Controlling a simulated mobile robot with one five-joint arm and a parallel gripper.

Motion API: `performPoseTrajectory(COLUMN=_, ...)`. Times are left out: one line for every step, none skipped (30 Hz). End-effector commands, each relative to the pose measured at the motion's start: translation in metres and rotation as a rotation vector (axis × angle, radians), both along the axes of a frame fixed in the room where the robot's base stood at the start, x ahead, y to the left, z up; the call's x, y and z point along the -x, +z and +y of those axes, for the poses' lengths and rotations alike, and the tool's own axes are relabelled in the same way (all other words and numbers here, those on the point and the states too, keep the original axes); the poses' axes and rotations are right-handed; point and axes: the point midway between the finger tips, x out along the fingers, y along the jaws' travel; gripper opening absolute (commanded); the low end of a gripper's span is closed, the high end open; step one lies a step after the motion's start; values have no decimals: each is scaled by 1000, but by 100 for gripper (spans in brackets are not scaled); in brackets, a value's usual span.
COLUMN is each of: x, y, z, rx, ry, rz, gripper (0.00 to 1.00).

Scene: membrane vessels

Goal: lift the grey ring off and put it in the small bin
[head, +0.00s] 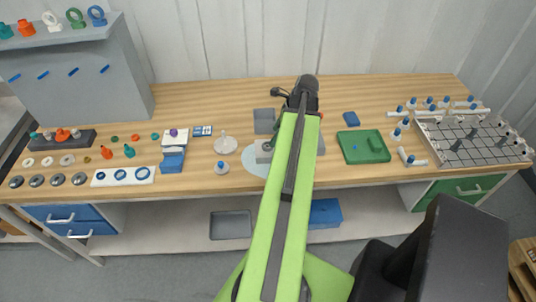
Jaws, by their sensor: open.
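My green arm reaches over the middle of the table, with its dark far joint near the back edge. I cannot make out my gripper; the arm seems to hide it. Behind the arm a grey plate and a pale round base (253,164) with a small grey-green part on it are partly covered. I cannot tell whether a grey ring sits there. Several dark grey ring-like pieces (57,179) lie in a row at the table's front left. I cannot tell which container is the small bin; a blue bin (325,212) and a grey tray (231,226) stand on the shelf below.
The wooden table (215,98) has small coloured parts at left and a white strip with blue rings (122,176). A green tray (363,146) and a dark grid rack (472,141) stand at right. The back strip of the table is mostly clear.

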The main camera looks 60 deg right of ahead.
Motion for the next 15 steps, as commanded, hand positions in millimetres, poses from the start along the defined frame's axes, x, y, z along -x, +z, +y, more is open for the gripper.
performPoseTrajectory(x=-2, y=-9, z=1, rx=0, ry=1, rz=0, gripper=66)
performPoseTrajectory(x=-3, y=-9, z=1, rx=0, ry=1, rz=0, gripper=66)
performPoseTrajectory(x=-3, y=-8, z=1, rx=0, ry=1, rz=0, gripper=66)
performPoseTrajectory(x=-3, y=-7, z=1, rx=0, ry=1, rz=0, gripper=66)
performPoseTrajectory(x=-3, y=-7, z=1, rx=0, ry=1, rz=0, gripper=66)
performPoseTrajectory(x=-4, y=-8, z=1, rx=0, ry=1, rz=0, gripper=66)
performPoseTrajectory(x=-4, y=-10, z=2, rx=0, ry=1, rz=0, gripper=66)
performPoseTrajectory(x=-5, y=-14, z=2, rx=0, ry=1, rz=0, gripper=66)
performPoseTrajectory(x=-7, y=-19, z=3, rx=1, ry=2, rz=0, gripper=66)
performPoseTrajectory(x=-9, y=-24, z=4, rx=1, ry=2, rz=0, gripper=66)
performPoseTrajectory(x=-11, y=-29, z=5, rx=1, ry=2, rz=0, gripper=66)
performPoseTrajectory(x=-14, y=-37, z=6, rx=1, ry=2, rz=0, gripper=66)
performPoseTrajectory(x=-16, y=-42, z=7, rx=1, ry=2, rz=0, gripper=66)
performPoseTrajectory(x=-18, y=-47, z=7, rx=1, ry=2, rz=0, gripper=66)
performPoseTrajectory(x=-20, y=-52, z=8, rx=1, ry=2, rz=0, gripper=66)
